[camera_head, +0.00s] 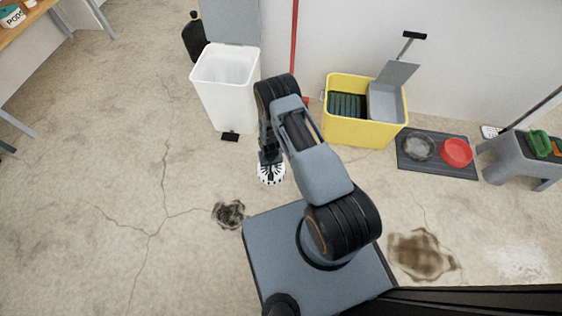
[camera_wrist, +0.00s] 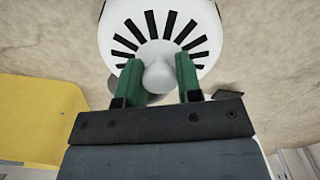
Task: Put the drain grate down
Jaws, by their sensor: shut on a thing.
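The drain grate (camera_head: 271,175) is a white round disc with black radial slots and a central knob. My gripper (camera_head: 270,157) holds it from above, left of the middle in the head view. In the wrist view, the green fingers of my gripper (camera_wrist: 158,76) are shut on the knob of the grate (camera_wrist: 160,28), one on each side. The grate's far edge is cut off there. Its gap to the floor is hard to tell.
A dark ragged patch (camera_head: 229,213) lies on the floor left of my base. A dark mat (camera_head: 437,171) holds a grey round item (camera_head: 418,148) and a red bowl (camera_head: 456,152).

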